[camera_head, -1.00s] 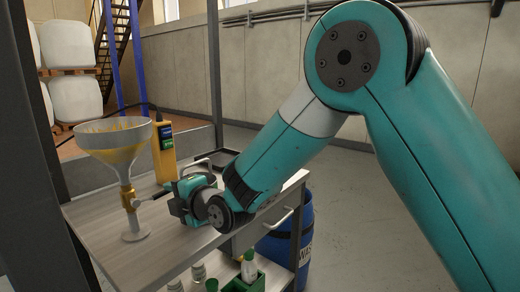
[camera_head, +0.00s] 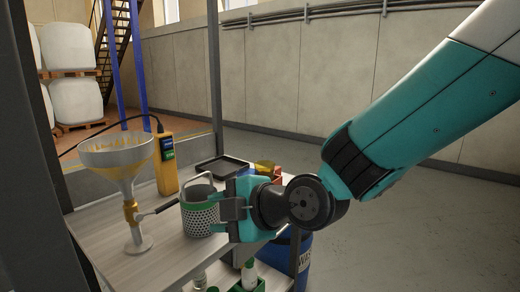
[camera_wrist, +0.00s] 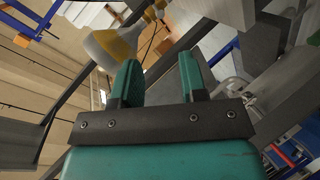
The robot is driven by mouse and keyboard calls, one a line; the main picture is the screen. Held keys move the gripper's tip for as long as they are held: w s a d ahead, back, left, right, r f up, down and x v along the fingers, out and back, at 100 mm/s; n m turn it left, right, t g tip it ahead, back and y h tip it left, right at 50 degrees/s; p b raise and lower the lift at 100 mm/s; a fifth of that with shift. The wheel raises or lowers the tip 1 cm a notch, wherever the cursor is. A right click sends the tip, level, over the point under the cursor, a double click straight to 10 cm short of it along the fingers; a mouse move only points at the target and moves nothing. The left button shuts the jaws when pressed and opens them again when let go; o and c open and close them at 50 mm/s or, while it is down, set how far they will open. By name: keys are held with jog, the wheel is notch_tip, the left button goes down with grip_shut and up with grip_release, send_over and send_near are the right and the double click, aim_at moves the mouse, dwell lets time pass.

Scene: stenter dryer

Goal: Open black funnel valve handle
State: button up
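A pale funnel (camera_head: 118,152) with a yellowish inside stands upright on the worktable at the left. Below its cone is a brass valve (camera_head: 131,210), and the thin black handle (camera_head: 160,208) sticks out from it to the right, rising slightly. My gripper (camera_head: 228,208) is to the right of the handle, apart from it, with a perforated cup between or behind in the picture. In the wrist view, the two teal fingers of my gripper (camera_wrist: 160,82) are spread with nothing between them. The funnel (camera_wrist: 112,45) shows there beyond the left finger; the handle is not clear.
The perforated metal cup (camera_head: 198,214) with a green band stands close to my fingers. A yellow handheld device (camera_head: 165,168) stands behind the funnel.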

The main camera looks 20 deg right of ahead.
jog(key=s+d+r+m+g+h+p, duration=0.2)
jog(key=s+d+r+m+g+p, duration=0.1)
jog(key=s+r+m+g+p, duration=0.3)
jog(key=shift+s+d+r+m+p, duration=0.2)
jog(key=shift+s+r+m+p, duration=1)
jog(key=shift+s+r+p, duration=1.1)
jog(key=shift+s+f, duration=0.1)
jog(key=shift+f, duration=0.05)
